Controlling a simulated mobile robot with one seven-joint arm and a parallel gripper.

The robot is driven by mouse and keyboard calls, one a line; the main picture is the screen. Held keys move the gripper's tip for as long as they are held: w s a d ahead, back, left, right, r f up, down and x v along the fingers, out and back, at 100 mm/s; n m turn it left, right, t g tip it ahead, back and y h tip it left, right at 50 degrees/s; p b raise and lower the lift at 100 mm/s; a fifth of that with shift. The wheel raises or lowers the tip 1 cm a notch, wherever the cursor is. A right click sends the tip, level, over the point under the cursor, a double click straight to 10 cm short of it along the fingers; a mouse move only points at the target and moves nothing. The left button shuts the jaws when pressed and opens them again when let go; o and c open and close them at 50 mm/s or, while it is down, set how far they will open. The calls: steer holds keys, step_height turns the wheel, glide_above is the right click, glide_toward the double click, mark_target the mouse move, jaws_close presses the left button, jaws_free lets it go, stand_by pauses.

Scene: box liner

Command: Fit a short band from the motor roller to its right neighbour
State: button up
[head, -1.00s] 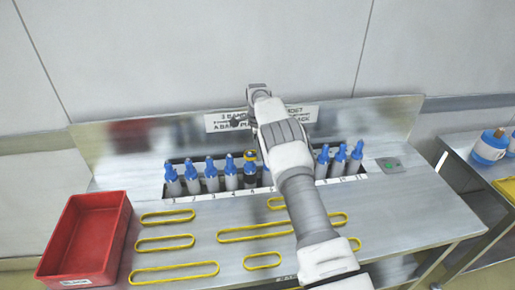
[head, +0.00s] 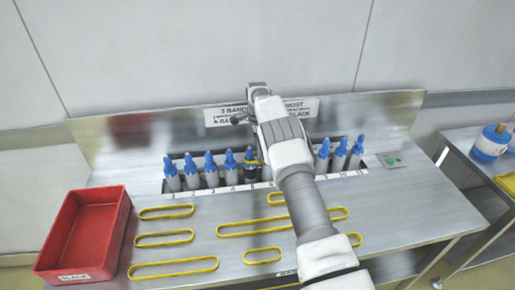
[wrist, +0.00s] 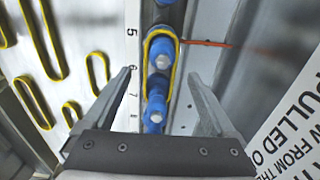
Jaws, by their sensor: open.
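The motor roller (head: 250,172) is the dark, blue-tipped one by number 5 in the row. A yellow band (wrist: 147,60) loops round blue-tipped roller tops by numbers 5 and 6 in the wrist view; it also shows on the motor roller in the head view (head: 252,162). The right neighbour (wrist: 163,61) stands inside the loop in the wrist view; my arm hides it in the head view. Whether the band is fully seated I cannot tell. My gripper (wrist: 159,74) is open above the row, its fingers on either side, apart from the band.
Several yellow bands (head: 174,268) of different lengths lie on the steel bench (head: 400,225). A red bin (head: 85,235) stands at the left. More rollers (head: 340,158) continue right of my arm. A sign (head: 225,116) is on the back panel, and a side table (head: 470,160) stands at the right.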

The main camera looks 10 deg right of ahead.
steer(key=s+d+r+n+t+p, duration=0.1)
steer(key=s+r+n+p, duration=0.15)
steer(key=r, duration=1.35)
steer(key=s+d+r+n+t+p, duration=0.1)
steer(key=s+r, duration=0.2)
steer(key=r, duration=1.3)
steer(key=s+r+n, duration=0.5)
steer(key=s+r, duration=0.3)
steer(key=s, duration=0.4)
steer(key=s+n+t, duration=0.2)
steer(key=s+n, duration=0.2)
steer(key=s, duration=1)
steer(key=s+f+n, duration=0.2)
steer(key=s+f, duration=0.1)
steer(key=s, duration=0.4)
steer(key=s+a+f+n+t, duration=0.1)
steer(key=s+f+n, duration=0.2)
steer(key=s, duration=0.5)
steer(key=shift+f+t, duration=0.3)
steer(key=shift+f, duration=0.35)
